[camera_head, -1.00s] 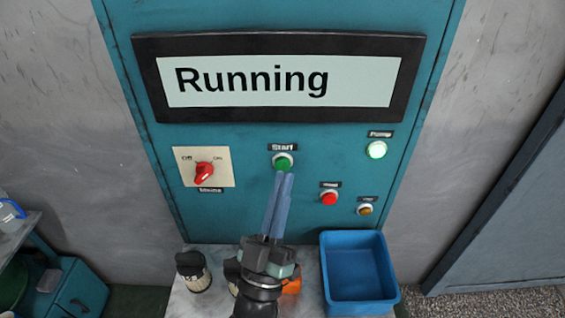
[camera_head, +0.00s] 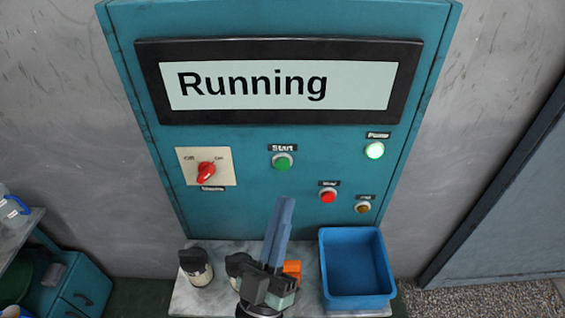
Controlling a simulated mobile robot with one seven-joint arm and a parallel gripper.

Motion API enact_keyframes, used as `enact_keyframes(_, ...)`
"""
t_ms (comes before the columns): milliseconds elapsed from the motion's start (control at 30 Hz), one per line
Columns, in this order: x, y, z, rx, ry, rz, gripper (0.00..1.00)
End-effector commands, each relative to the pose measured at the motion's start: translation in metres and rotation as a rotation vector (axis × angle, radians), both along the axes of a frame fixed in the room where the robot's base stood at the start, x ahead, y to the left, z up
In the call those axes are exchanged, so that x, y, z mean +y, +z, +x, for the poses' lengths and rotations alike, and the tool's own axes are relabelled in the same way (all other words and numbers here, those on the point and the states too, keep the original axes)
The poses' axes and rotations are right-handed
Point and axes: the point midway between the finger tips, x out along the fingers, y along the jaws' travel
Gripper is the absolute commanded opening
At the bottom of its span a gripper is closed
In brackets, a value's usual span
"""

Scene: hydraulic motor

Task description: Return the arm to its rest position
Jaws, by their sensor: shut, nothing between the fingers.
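My gripper (camera_head: 286,200) is at the bottom middle of the head view, with its two long blue fingers shut together and nothing between them. The fingers point up toward the teal control panel (camera_head: 330,225). Their tips are below the green Start button (camera_head: 283,161) and apart from it. The panel's display (camera_head: 300,84) reads "Running". The rest of my arm is mostly out of the frame.
A red rotary switch (camera_head: 206,172) is at the panel's left; a red button (camera_head: 328,196) and a brownish button (camera_head: 363,207) are at its right. Below is a grey table (camera_head: 215,300) with a blue bin (camera_head: 356,298), a dark-capped jar (camera_head: 196,268) and an orange object (camera_head: 292,269).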

Motion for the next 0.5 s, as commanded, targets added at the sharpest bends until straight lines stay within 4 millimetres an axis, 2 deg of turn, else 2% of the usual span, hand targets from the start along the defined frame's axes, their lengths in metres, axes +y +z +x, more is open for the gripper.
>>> enact_keyframes(433, -0.0001, 0.0, 0.0003, 0.0, 0.0, 0.0, 0.0)
enact_keyframes(500, 0.0012, 0.0068, 0.0032, -0.007, 0.012, 0.002, 0.0)
